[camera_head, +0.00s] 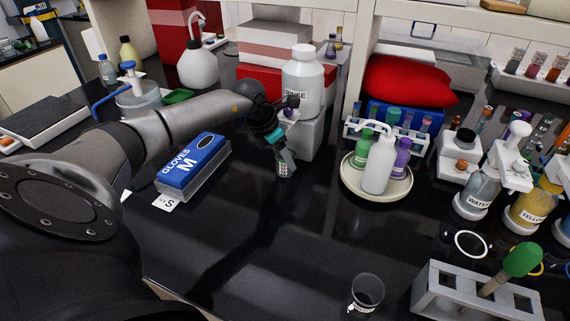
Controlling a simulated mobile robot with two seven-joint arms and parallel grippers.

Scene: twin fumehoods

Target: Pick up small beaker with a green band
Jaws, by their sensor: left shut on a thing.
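My left gripper (284,168) reaches in from the left and points down above the dark bench, in front of the grey block. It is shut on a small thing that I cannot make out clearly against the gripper. A teal patch shows just above the fingers; I cannot tell whether it is the green band of the small beaker or part of the gripper. A small clear beaker (366,296) with white print stands at the front edge, apart from the gripper; no green band is visible on it. My right gripper is not in view.
A blue glove box (192,165) lies left of the gripper. A white bottle (302,82) stands on a grey block (303,135) behind it. A round tray (350,181) with wash bottles is to the right. A grey rack (440,295) stands front right. The middle front bench is clear.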

